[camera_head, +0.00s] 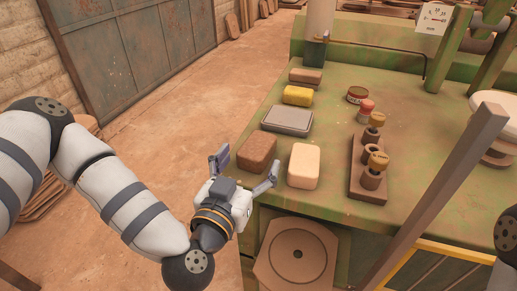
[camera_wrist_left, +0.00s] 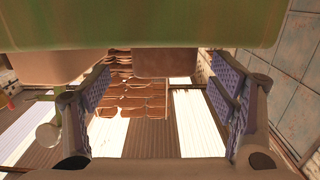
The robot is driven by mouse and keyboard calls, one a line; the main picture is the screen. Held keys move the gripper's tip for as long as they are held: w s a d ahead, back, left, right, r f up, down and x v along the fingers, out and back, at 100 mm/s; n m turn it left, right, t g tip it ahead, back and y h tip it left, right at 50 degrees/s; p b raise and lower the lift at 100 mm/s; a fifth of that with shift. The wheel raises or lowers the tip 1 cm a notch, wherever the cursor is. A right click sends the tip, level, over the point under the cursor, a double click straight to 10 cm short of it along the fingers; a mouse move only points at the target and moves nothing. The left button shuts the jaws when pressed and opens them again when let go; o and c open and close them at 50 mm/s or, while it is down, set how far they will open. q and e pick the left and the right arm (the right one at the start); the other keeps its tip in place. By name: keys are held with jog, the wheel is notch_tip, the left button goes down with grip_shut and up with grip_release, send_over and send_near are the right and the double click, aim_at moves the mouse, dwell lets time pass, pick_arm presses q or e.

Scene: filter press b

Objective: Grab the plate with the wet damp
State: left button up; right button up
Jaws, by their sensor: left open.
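I cannot tell which thing is the damp plate; no surface shows clear wetness. A flat grey slab (camera_head: 288,120) lies on the green bench (camera_head: 330,170). In front of it are a dark brown block (camera_head: 257,152) and a cream block (camera_head: 303,165) at the bench's near left corner. My left gripper (camera_head: 243,172) is open and looks empty, its fingers spread near the brown block; contact is unclear. In the left wrist view, my open fingers (camera_wrist_left: 160,110) flank a brown block (camera_wrist_left: 165,63) below a green edge (camera_wrist_left: 150,25). My right gripper is outside the view.
A yellow block (camera_head: 297,95) and another brown block (camera_head: 305,77) lie farther back. A wooden holder (camera_head: 368,190) with handled stamps stands to the right. An octagonal plate (camera_head: 297,262) is below the bench's front.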

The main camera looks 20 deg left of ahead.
aim_at(258, 152)
pick_arm(q)
jog(key=w, duration=0.6)
jog(key=shift+f, duration=0.15)
jog(key=c, duration=1.7)
